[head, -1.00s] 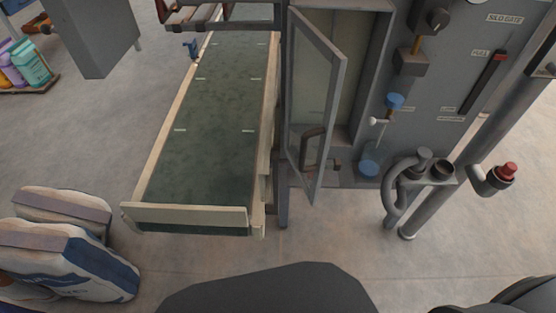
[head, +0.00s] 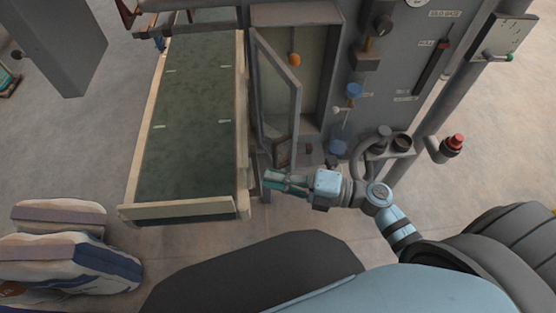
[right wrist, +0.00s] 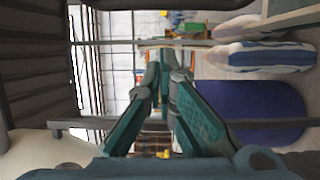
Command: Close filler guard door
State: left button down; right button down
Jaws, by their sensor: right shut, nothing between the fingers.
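The filler guard door (head: 278,95), a grey-framed clear panel, stands open at the left of the filler cabinet's opening (head: 312,75) in the head view. A dark handle (head: 283,152) is near its lower edge. My right gripper (head: 268,179) reaches in from the right, low by the door's bottom edge and below the handle. Whether it touches the door I cannot tell. Its green fingers also show in the right wrist view (right wrist: 165,62), meeting at the tips with nothing between them. My left gripper is not in view.
A green conveyor (head: 188,115) with pale side rails runs left of the door. Filled sacks (head: 70,262) lie at lower left. Right of the opening is a grey control panel (head: 400,70) with blue knobs. A pipe stand with a red button (head: 455,141) is further right.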

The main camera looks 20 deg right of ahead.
jog(key=w+d, duration=0.1)
jog(key=w, duration=0.1)
jog(key=shift+w+d, duration=0.35)
jog(key=shift+a, duration=0.15)
